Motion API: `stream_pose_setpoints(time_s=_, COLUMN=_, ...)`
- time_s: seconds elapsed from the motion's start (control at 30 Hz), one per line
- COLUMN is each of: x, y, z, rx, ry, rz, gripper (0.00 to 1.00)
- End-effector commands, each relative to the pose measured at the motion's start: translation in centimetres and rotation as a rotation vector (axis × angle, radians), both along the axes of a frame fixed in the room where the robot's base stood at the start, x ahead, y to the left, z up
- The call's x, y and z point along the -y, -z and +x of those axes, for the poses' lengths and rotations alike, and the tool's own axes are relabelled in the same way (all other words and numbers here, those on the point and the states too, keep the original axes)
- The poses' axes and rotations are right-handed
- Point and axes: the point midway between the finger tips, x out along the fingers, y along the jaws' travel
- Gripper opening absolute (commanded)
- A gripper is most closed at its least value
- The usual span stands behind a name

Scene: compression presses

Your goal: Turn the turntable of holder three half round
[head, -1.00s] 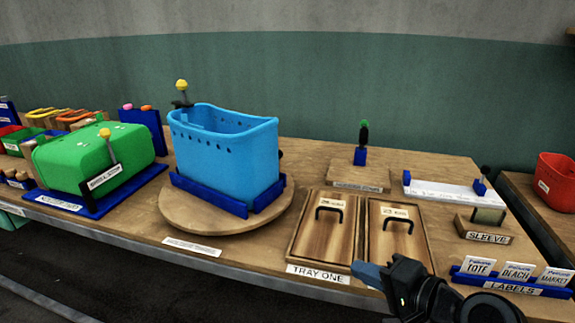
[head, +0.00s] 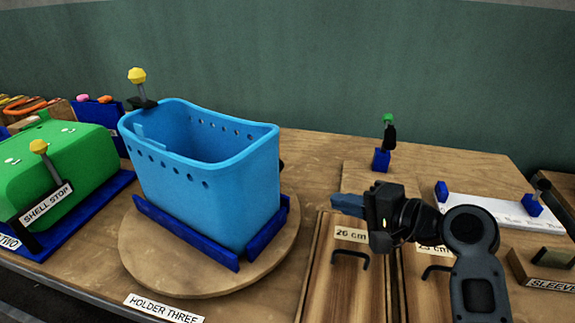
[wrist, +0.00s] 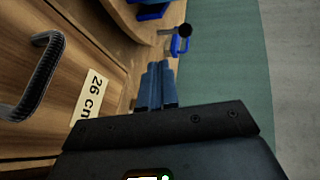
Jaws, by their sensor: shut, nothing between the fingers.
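The round wooden turntable (head: 150,268) of holder three lies flat on the table. Blue rails (head: 186,232) on it hold a light blue tote shell (head: 210,195), upright with its opening up. A yellow-knobbed lever (head: 137,76) rises behind the tote's far left corner. A label (head: 163,308) reading HOLDER THREE lies at the turntable's front. My gripper (head: 338,203) is to the right of the turntable, above the 26 cm tray, apart from the tote. In the wrist view its fingers (wrist: 156,88) are together and empty.
Wooden trays with black handles (head: 351,256) stand right of the turntable. A green-topped black knob on a blue block (head: 382,160) stands behind them. A green shell under a shell stop (head: 65,165) is on the left. A white strip with blue blocks (head: 490,208) lies right.

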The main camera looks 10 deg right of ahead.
Motion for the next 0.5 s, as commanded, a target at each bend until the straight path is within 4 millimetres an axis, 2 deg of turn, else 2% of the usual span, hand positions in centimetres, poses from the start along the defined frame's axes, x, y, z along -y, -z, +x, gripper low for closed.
stream_pose_setpoints(time_s=0.27, x=-1.2, y=0.4, z=1.3, rx=-0.001, ry=-0.004, rz=0.003, gripper=0.00)
stream_pose_setpoints(time_s=0.5, x=-4.1, y=1.7, z=4.5, rx=-0.001, ry=-0.003, rz=0.004, gripper=0.00)
